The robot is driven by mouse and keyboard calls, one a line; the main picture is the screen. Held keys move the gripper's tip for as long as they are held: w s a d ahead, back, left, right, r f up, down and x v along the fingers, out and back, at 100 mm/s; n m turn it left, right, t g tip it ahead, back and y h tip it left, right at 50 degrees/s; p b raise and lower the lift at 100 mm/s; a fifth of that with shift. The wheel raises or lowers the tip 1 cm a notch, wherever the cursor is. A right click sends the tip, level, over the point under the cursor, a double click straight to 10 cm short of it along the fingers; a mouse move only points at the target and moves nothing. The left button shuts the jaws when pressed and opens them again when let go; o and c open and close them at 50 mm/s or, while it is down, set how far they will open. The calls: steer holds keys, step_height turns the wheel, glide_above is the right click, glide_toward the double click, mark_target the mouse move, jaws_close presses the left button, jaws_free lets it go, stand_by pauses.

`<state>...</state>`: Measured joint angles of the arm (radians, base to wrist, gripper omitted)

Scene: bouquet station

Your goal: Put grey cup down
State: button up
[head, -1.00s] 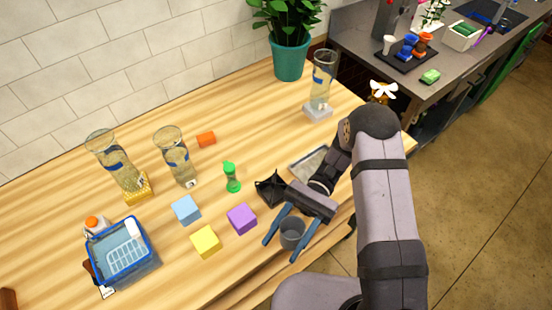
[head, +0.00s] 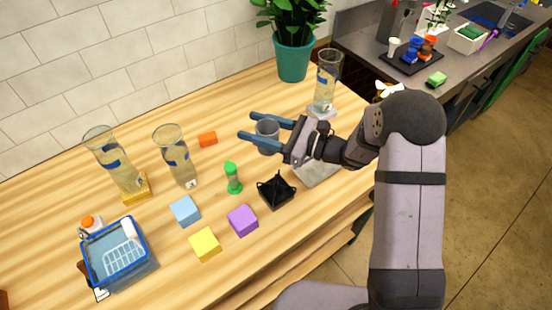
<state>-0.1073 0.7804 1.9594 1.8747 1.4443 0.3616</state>
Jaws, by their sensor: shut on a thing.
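The grey cup (head: 267,138) is upright over the back middle part of the wooden table. My gripper (head: 248,127) has its two blue fingers on either side of the cup and is shut on it. The gripper reaches in from the right, with its fingers pointing left. I cannot tell whether the cup's base touches the table.
A glass vase (head: 326,82) stands behind right, and another vase (head: 176,158) further left. A black holder (head: 276,190) and purple block (head: 242,220) are nearer the front.

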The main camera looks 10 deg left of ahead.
steer(key=w+d+m+t+h, duration=0.1)
steer(key=w+d+m+t, duration=0.15)
steer(key=w, duration=0.25)
steer(key=shift+n, duration=0.35)
steer(key=shift+w+a+f+p, duration=0.15)
steer(key=shift+f+p, duration=0.3)
steer(key=shift+f, duration=1.1)
steer(key=shift+s+a+f+p, duration=0.15)
steer(key=shift+f+p, duration=0.3)
steer(key=shift+f, duration=1.1)
steer(key=shift+w+a+f+p, duration=0.2)
steer(key=shift+f+p, duration=0.25)
steer(key=shift+f, duration=1.3)
steer(key=shift+f, duration=0.1)
steer(key=shift+f, duration=0.15)
steer(key=o, duration=1.1)
